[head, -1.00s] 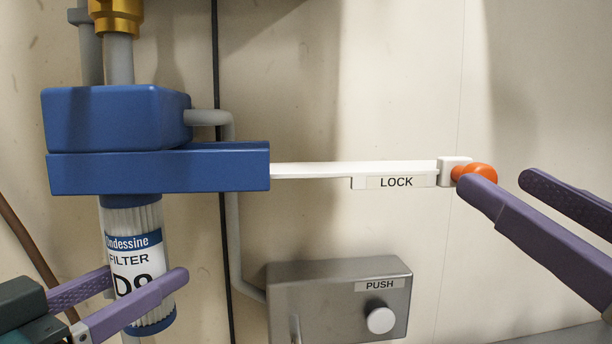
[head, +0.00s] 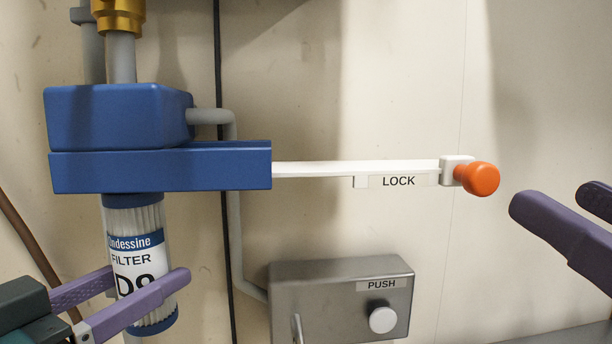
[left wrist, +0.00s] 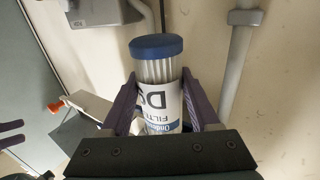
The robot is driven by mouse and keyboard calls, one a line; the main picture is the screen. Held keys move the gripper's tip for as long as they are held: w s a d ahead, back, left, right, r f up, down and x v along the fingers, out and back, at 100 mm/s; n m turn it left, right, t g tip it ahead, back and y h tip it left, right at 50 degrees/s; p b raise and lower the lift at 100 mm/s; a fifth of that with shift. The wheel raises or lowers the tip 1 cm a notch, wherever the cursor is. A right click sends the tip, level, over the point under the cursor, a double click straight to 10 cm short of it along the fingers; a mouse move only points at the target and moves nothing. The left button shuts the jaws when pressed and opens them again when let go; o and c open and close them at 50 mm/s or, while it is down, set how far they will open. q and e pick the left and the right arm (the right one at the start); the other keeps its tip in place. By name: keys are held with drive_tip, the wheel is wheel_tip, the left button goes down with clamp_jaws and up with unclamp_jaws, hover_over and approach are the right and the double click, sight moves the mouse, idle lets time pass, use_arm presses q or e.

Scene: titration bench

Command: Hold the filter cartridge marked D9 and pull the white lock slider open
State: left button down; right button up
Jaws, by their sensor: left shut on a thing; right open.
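The filter cartridge (head: 136,254) hangs upright under the blue housing (head: 160,170). Its label reads FILTER and D9, with the last character partly covered by my finger. My left gripper (head: 146,290) is shut on its lower part; the left wrist view also shows the cartridge (left wrist: 157,75) between the fingers (left wrist: 155,100). The white lock slider (head: 330,168) sticks far out of the housing to the right, with a LOCK label and an orange knob (head: 482,179) at its end. My right gripper (head: 560,205) is open and empty, right of the knob and apart from it.
A grey metal box (head: 340,298) with a PUSH label and a white button (head: 383,320) is on the wall below the slider. A grey pipe (head: 233,230) and a black cable run down the wall. The wall right of the knob is bare.

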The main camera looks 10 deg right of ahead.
sight(134, 331)
use_arm(q)
drive_tip(key=shift+f+b, duration=1.55)
drive_tip(key=shift+f, duration=0.6)
drive_tip(key=shift+s+r+p, duration=0.15)
drive_tip(key=shift+s+p, duration=0.4)
drive_tip(key=shift+s, duration=0.05)
drive_tip(key=shift+s+p, duration=1.1)
drive_tip(key=shift+s, duration=0.7)
drive_tip(key=s+p, duration=0.3)
drive_tip(key=s, duration=0.5)
drive_tip(key=shift+s, duration=0.1)
